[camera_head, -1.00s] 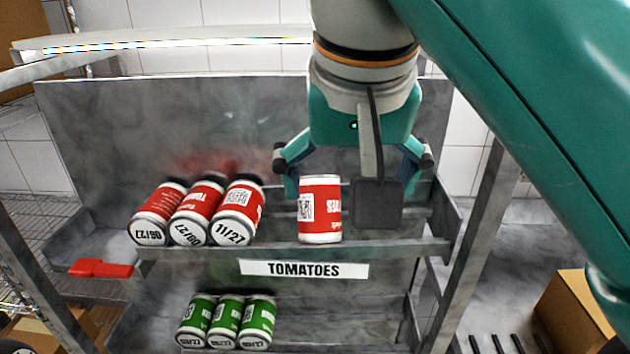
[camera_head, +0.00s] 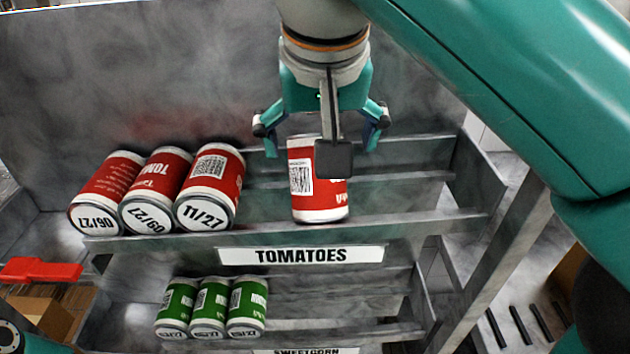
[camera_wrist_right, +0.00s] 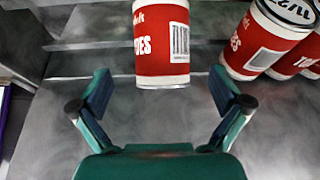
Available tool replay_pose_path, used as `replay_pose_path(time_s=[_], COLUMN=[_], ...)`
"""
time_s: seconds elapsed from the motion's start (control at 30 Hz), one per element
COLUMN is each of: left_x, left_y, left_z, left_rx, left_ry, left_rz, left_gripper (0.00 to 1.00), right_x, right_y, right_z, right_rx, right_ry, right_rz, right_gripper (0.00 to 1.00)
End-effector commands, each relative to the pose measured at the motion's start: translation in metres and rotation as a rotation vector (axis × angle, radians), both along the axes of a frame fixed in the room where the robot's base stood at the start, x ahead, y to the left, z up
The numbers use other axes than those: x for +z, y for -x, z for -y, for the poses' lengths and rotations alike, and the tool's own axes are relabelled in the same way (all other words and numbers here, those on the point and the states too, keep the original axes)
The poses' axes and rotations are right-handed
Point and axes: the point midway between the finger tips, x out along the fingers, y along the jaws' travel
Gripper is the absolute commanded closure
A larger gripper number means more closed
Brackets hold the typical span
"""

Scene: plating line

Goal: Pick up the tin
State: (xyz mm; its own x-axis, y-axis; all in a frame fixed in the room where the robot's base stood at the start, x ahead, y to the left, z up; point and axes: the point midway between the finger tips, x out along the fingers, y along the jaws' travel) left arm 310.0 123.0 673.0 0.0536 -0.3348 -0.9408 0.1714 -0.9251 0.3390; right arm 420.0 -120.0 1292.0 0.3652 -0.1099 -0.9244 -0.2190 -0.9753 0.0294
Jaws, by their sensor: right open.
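A red and white tomato tin (camera_head: 303,205) stands alone on the upper shelf, its printing upside down in the head view. My right gripper (camera_head: 320,147) is open, with its fingers spread to either side of the tin's upper part in the head view. Its palm and camera block hide part of the tin. In the right wrist view the same tin (camera_wrist_right: 162,45) lies just past the open fingertips (camera_wrist_right: 162,76), centred between them, with no finger touching it. My left gripper is not in view.
Three more red tins (camera_head: 160,190) lean in a row left of the single tin, dates facing out. The upper shelf has a front lip with a TOMATOES label (camera_head: 300,255). Green tins (camera_head: 210,307) stand on the shelf below. A red handle (camera_head: 40,270) sticks out at left.

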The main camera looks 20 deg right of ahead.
Motion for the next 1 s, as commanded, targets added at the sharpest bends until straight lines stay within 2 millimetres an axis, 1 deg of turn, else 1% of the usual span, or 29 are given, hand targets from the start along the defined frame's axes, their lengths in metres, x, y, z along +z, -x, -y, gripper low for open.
replay_pose_path(time_s=[0.03, 0.1, 0.27, 0.37, 0.6, 0.7, 0.93, 0.97, 1.0], left_x=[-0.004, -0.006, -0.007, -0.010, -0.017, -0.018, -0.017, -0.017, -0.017], left_y=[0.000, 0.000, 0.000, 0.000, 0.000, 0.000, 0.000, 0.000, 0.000], left_z=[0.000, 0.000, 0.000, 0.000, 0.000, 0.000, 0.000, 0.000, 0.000], left_rx=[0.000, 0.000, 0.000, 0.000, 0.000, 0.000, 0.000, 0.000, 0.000], left_ry=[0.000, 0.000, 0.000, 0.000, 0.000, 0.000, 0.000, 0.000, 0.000], left_rz=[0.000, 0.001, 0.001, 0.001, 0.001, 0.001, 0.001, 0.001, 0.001], left_gripper=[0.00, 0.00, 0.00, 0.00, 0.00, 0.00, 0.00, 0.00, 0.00], right_x=[-0.009, -0.015, -0.021, -0.030, -0.061, -0.067, -0.067, -0.067, -0.067], right_y=[-0.003, -0.005, -0.008, -0.012, -0.024, -0.026, -0.027, -0.027, -0.027], right_z=[0.002, 0.002, 0.003, 0.003, 0.005, 0.006, 0.006, 0.006, 0.006], right_rx=[-0.001, -0.002, -0.002, -0.002, -0.003, -0.002, -0.001, -0.001, -0.001], right_ry=[0.000, -0.001, -0.001, 0.000, 0.000, -0.001, -0.001, -0.001, -0.001], right_rz=[-0.001, 0.000, 0.001, 0.000, -0.001, 0.000, 0.001, 0.001, 0.001], right_gripper=[0.00, 0.00, 0.00, 0.00, 0.00, 0.00, 0.00, 0.03, 0.10])
